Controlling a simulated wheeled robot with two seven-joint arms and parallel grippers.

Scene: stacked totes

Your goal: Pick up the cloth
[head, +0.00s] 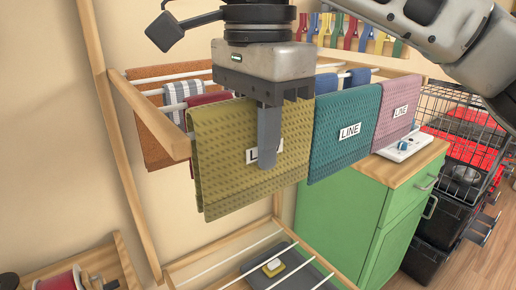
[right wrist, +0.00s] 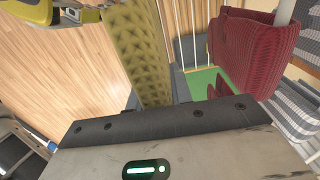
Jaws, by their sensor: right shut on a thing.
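The olive-yellow cloth (head: 222,160) hangs folded at the front of the drying rack, with a white label partly covered by my finger. My right gripper (head: 268,165) comes down from above, one finger lying flat over the near face of this cloth; the other finger is hidden behind it. The gripper is shut on the cloth. In the right wrist view the olive-yellow cloth (right wrist: 146,55) hangs edge-on just ahead of the gripper (right wrist: 158,112). My left gripper is in neither view.
A teal cloth (head: 345,130) and a pink cloth (head: 397,112) labelled LINE hang to the right. Brown, striped and dark red (right wrist: 258,50) cloths hang behind on the wooden rack (head: 150,115). A green cabinet (head: 340,215) stands below right, a wire basket (head: 465,110) beyond.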

